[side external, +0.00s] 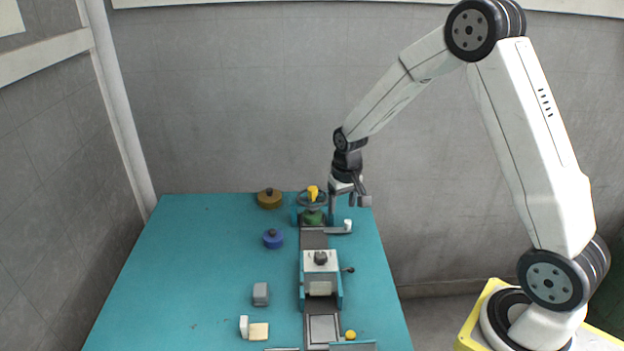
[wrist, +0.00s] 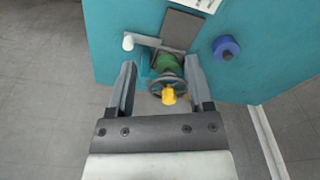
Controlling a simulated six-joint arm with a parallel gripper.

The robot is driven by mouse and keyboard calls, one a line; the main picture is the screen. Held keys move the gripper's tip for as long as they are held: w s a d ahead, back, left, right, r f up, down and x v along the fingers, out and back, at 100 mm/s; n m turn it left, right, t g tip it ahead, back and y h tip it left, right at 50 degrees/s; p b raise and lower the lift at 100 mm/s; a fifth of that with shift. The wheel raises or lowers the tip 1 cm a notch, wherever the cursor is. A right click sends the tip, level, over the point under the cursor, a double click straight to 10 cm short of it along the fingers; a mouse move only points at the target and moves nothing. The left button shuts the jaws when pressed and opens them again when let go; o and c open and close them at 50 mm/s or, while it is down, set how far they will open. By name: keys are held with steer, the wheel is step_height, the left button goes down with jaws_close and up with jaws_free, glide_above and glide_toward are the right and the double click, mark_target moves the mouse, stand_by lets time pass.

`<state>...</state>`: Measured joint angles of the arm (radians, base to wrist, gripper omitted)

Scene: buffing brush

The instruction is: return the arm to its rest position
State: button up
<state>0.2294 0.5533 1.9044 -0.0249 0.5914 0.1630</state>
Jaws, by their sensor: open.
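My gripper (wrist: 160,63) is open in the wrist view, with its two fingers apart and nothing held between them. A handwheel with a yellow knob (wrist: 168,94) and a green part (wrist: 168,63) show between and below the fingers. In the side view my gripper (side external: 333,215) points down at the far end of the bench machine, just right of the same handwheel (side external: 311,197). I cannot tell whether a finger touches the machine. My arm is bent high above the table, reaching in from the right.
The teal table (side external: 180,270) carries the machine's track with a white-topped carriage (side external: 321,262). A white-tipped lever (side external: 340,229) sticks out near my gripper. A brown disc (side external: 269,200), blue disc (side external: 273,240), grey block (side external: 260,294), cream block (side external: 258,331) and yellow ball (side external: 350,335) stand around. The table's left is clear.

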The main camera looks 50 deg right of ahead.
steer(key=s+a+r+n, duration=0.2)
steer(key=s+a, duration=0.3)
steer(key=s, duration=0.2)
steer(key=s+a+r+n+t, duration=0.1)
steer(key=s+a+r+n, duration=0.1)
steer(key=s+a, duration=0.3)
steer(key=s, duration=0.3)
steer(key=shift+s+a+r+t, duration=0.15)
steer(key=shift+a+t, duration=0.05)
steer(key=shift+t, duration=0.1)
